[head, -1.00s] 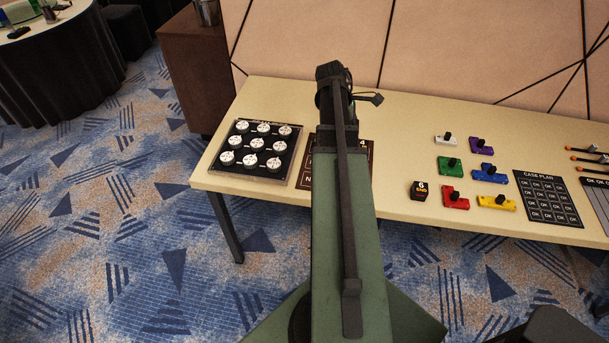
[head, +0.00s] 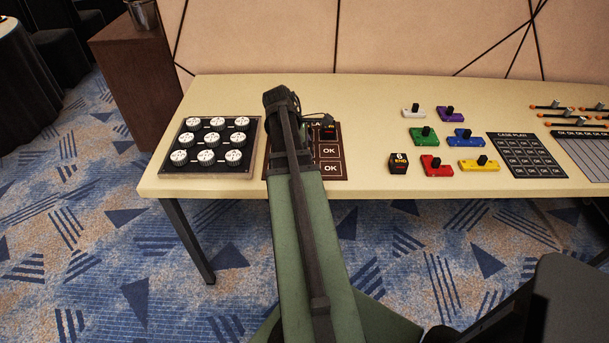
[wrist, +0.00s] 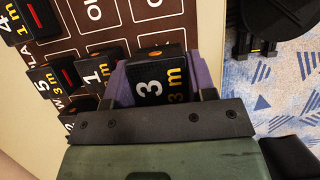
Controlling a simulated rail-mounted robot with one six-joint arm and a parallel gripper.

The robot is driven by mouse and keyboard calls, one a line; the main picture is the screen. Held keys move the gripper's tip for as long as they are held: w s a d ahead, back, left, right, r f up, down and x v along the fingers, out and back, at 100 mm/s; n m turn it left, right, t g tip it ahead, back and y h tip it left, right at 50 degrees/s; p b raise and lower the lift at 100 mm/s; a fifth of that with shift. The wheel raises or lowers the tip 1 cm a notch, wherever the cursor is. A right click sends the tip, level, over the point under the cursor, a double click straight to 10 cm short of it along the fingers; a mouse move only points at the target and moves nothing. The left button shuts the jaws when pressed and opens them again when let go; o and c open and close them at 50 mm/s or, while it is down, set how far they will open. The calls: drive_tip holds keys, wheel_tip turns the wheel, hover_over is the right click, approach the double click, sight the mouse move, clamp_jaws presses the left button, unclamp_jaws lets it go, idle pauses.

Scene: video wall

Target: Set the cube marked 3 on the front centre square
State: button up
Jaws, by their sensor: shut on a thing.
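In the wrist view my gripper (wrist: 154,72) is shut on the cube marked 3 (wrist: 150,88), a black cube with "3 m" on it, between purple finger pads. The dark brown board with OK squares (wrist: 118,32) lies beneath and to the left of it. Cubes marked 1 (wrist: 97,72), 5 (wrist: 54,80) and 4 (wrist: 17,22) sit on the board to the left. Another cube is partly hidden by the gripper. In the head view the board (head: 330,176) shows right of my arm, which hides its left part and my fingers. I cannot tell whether the held cube touches the board.
In the head view, a black cube marked 6 END (head: 399,163) stands right of the board. A dial panel (head: 166,170) lies left. The table's front edge is close to the board.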

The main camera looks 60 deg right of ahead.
wheel_tip(320, 180, down, 5)
drive_tip(key=b, duration=0.4)
drive_tip(key=shift+r, duration=0.5)
drive_tip(key=shift+f, duration=0.15)
drive_tip(key=o, duration=0.9)
drive_tip(key=shift+o, duration=0.2)
drive_tip(key=shift+r+p, duration=0.4)
drive_tip(key=shift+r, duration=0.05)
drive_tip(key=p+v, duration=1)
drive_tip(key=v, duration=0.1)
drive_tip(key=shift+w+r, duration=0.15)
drive_tip(key=shift+w, duration=0.05)
